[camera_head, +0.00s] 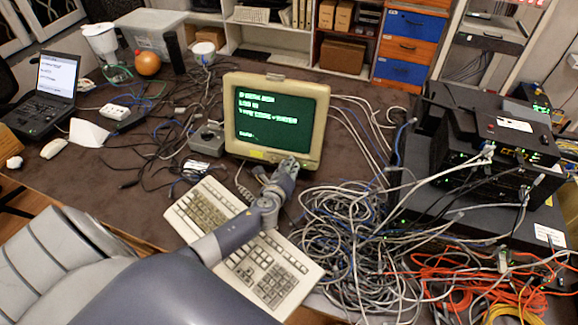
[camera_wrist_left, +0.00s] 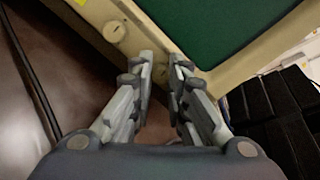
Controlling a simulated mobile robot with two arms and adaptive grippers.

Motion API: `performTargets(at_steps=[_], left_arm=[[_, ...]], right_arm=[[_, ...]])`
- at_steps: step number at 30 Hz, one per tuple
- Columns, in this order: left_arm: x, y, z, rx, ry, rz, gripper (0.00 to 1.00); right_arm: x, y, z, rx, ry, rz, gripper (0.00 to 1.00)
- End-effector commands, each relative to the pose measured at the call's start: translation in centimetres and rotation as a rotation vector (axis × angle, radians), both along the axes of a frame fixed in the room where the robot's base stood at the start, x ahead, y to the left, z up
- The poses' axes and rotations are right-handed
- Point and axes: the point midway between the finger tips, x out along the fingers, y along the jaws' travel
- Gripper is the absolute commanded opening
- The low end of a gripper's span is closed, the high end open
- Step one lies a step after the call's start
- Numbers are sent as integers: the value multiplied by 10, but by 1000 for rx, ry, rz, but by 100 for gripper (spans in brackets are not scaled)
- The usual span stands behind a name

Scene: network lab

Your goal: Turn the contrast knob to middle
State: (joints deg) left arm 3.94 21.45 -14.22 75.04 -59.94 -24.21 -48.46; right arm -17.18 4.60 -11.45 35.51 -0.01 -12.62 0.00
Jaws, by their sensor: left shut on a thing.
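The beige monitor (camera_head: 270,163) with green text on its screen stands on the brown desk. My left gripper (camera_head: 288,165) reaches over the keyboard to the lower right of its front bezel. In the left wrist view the two fingers (camera_wrist_left: 162,62) are close together at the bezel, shut on a small knob (camera_wrist_left: 163,69) that is mostly hidden between them. A second round beige knob (camera_wrist_left: 115,31) shows free beside them on the same bezel. The knob's marking and its turned angle cannot be made out. My right gripper is not in view.
A beige keyboard (camera_head: 275,272) lies under my left forearm. A tangle of grey cables (camera_head: 345,230) lies to the right, beside black network devices (camera_head: 490,165). A small grey box (camera_head: 207,139) sits left of the monitor. A laptop (camera_head: 50,90) stands at the far left.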

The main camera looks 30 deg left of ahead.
Motion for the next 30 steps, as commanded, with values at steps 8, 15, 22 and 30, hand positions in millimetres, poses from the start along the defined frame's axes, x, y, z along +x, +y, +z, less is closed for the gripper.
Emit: performTargets(at_steps=[8, 15, 22, 30], left_arm=[[0, 1, 0, 96, 31, -28, 0], [0, 1, 0, 120, 39, -36, 0], [0, 1, 0, 121, 38, -37, 0], [0, 1, 0, 119, 39, -37, 36]], right_arm=[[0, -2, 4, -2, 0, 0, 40], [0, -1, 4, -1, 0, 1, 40], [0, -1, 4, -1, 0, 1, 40], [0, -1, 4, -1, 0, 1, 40]])
